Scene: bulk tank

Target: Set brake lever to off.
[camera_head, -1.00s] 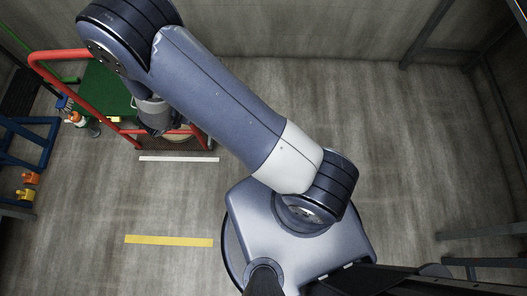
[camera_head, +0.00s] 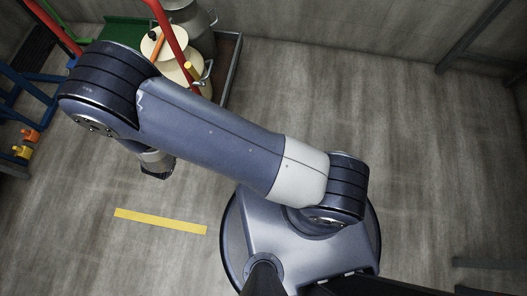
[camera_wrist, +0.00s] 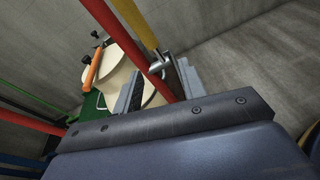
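A lever with a yellow grip (camera_wrist: 136,22) and a metal lower part (camera_wrist: 165,64) shows in the wrist view beside a slanting red bar (camera_wrist: 124,45). It looks like the brake lever. In the head view its yellow end (camera_head: 190,67) shows by the red rail (camera_head: 170,32). My gripper (camera_wrist: 160,70) is open. The red bar and the lever's metal part appear between its fingers in the picture, but I cannot tell their depth. No contact shows.
Cream cans (camera_head: 172,65), one with an orange handle (camera_head: 157,45), stand behind the red rail beside a green surface (camera_head: 125,30). A blue frame (camera_head: 30,95) is at the left. Yellow tape (camera_head: 160,221) marks the floor. The floor at right is largely clear.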

